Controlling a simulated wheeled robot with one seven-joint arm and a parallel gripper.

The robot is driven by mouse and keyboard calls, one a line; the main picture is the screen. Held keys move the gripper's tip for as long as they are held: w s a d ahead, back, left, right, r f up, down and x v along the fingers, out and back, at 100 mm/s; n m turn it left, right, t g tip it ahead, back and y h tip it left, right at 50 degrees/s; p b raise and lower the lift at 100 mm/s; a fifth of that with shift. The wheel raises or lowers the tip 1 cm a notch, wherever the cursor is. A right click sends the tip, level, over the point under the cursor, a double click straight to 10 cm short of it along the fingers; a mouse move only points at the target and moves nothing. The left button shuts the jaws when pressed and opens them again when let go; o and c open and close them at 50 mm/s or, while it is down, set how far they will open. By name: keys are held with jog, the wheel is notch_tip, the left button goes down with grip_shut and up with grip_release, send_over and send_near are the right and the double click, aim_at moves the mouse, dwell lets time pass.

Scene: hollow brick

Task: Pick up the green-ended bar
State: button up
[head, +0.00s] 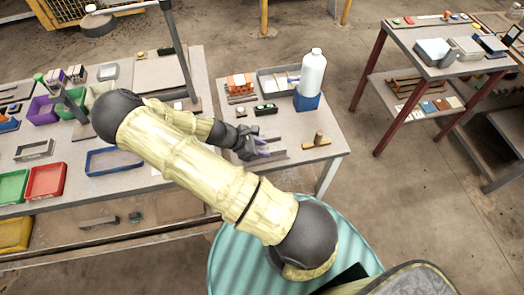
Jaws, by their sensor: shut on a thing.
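My gripper (262,150) is low over the near part of the right-hand workbench (310,125). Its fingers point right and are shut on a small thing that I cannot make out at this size. A green-ended bar is not clearly visible in the jaws; the fingers and wrist may hide it. A small dark piece with some green on it (265,109) lies on the bench beyond the gripper, apart from it.
A white bottle (312,75) stands in a blue holder (306,101) behind the gripper. A small upright brown-topped post (318,138) is to its right. Orange-and-white blocks (240,84) sit further back. Red (46,181) and blue-rimmed (113,161) trays lie left.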

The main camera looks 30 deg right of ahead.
aim_at(262, 149)
notch_tip(262, 149, up, 8)
jog(key=shift+r+b, duration=0.1)
jog(key=shift+b, duration=0.3)
dwell(0.5)
